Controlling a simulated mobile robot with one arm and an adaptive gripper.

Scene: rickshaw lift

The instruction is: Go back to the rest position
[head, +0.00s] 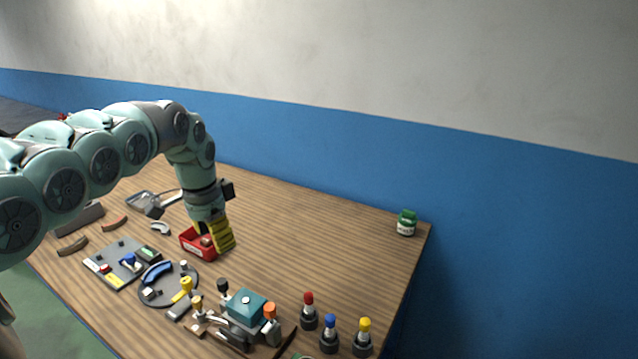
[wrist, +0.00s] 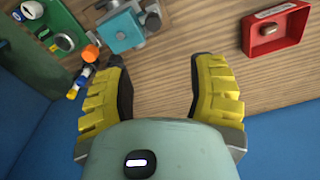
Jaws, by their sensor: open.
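My gripper (head: 214,243) hangs from my bent arm, pointing down over the wooden table (head: 330,235). In the wrist view, its two yellow ribbed fingers (wrist: 160,72) are spread apart with only bare wood between them. In the head view it overlaps the right side of a small red tray (head: 190,241). In the wrist view the red tray (wrist: 256,45) lies to the right, clear of the fingers. A small brown piece (wrist: 268,29) lies in it.
A teal block on a fixture (head: 246,308) stands at the front. Red, blue and yellow-topped bottles (head: 329,333) stand right of it. A round grey tray (head: 168,297) and a grey board (head: 112,268) lie left. A green jar (head: 406,223) stands near the right edge; wood around it is clear.

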